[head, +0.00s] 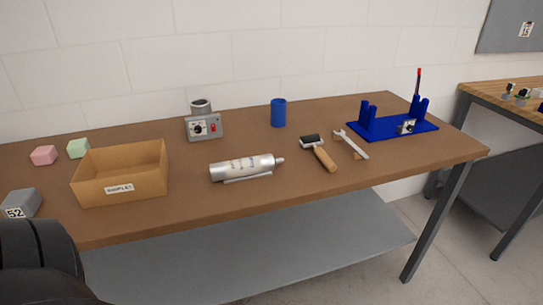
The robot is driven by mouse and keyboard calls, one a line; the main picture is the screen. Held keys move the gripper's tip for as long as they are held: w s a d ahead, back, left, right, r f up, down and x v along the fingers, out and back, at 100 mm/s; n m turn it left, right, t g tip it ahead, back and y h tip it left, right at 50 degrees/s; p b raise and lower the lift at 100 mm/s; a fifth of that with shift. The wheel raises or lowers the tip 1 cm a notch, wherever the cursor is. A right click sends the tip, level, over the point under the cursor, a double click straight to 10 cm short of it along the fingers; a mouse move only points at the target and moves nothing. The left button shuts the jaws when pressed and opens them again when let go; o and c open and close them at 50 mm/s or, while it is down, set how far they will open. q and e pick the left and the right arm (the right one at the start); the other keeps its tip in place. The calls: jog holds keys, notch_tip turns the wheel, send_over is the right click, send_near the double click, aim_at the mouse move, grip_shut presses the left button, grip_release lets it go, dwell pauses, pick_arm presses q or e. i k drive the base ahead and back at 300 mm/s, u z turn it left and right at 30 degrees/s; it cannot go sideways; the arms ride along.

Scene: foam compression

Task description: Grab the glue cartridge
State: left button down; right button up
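The glue cartridge (242,167) is a silver-white cylinder with printed lettering. It lies on its side on the brown table (220,205), near the middle of the front part, with its nozzle pointing right. Nothing touches it from above. Neither of my grippers shows in the head view. A dark part at the lower left corner looks like part of my own body.
Left of the cartridge stands an open cardboard box (119,189), with pink (44,155), green (78,148) and grey (22,204) blocks nearby. Behind are a grey device (204,127) and blue cup (279,112).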

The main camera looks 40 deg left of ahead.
aim_at(229, 170)
jog(key=i, duration=0.15)
jog(key=u, duration=1.6)
